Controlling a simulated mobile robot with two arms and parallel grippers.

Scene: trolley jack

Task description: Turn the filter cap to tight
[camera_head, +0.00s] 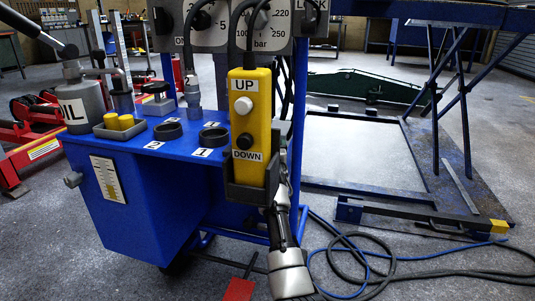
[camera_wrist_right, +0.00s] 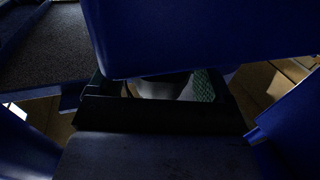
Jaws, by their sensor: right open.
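No cap can be made out there. My left gripper is not in view.
Two dark rings (camera_head: 214,136) marked 1 and 2 and a grey tray (camera_head: 103,132) with yellow plugs sit on the cart. A grey canister (camera_head: 82,104) stands at left. Gauges (camera_head: 264,27) hang above. Hoses (camera_head: 375,262) lie on the floor at right, near a blue lift.

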